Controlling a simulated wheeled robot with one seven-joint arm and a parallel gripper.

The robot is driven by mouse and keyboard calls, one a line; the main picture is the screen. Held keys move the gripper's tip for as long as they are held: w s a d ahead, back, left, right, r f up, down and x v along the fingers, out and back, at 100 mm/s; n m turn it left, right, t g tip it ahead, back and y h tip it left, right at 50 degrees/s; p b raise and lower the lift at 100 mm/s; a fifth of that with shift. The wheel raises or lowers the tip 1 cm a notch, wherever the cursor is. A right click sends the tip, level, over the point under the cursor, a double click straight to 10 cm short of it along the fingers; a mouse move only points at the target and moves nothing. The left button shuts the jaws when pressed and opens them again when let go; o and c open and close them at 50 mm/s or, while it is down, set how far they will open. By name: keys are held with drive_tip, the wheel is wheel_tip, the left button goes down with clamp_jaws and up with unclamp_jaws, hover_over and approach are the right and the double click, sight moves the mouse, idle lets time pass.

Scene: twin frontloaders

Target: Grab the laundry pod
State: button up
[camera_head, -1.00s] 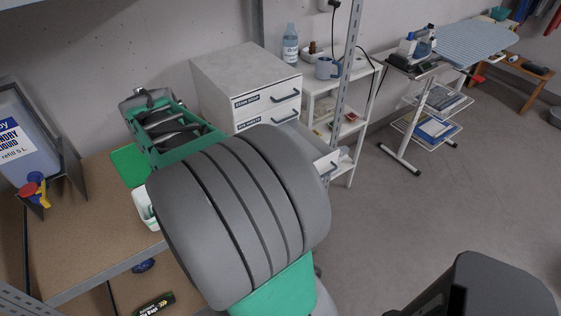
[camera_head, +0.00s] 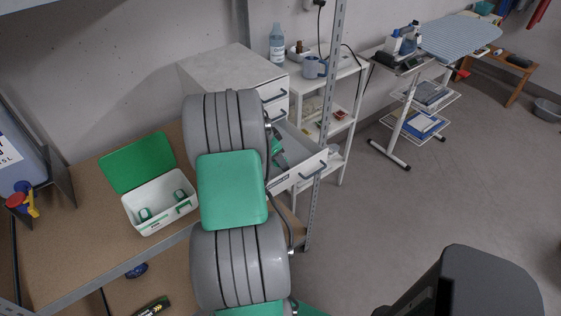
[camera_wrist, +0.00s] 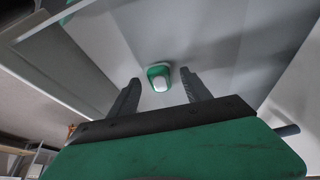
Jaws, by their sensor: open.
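A green-and-white laundry pod (camera_wrist: 160,82) lies on the grey drawer floor in the wrist view, ahead of and between my fingers. My gripper (camera_wrist: 159,76) is open, with nothing between its fingers and an apparent gap to the pod. In the head view my gripper (camera_head: 279,158) is partly hidden by my arm and is over or inside the open drawer (camera_head: 305,174). The pod in the drawer cannot be made out there. Two similar green pods (camera_head: 180,194) sit in a white box (camera_head: 158,218) with an open green lid (camera_head: 138,163) on the bench.
The drawer's walls surround the pod. The white drawer cabinet (camera_head: 215,72) stands behind my arm. A metal post (camera_head: 325,125) rises close to the drawer front. A shelf rack (camera_head: 345,78) with a mug and bottle stands to the right.

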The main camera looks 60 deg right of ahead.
drive_tip(key=shift+c, duration=0.3)
clamp_jaws()
idle(0.4)
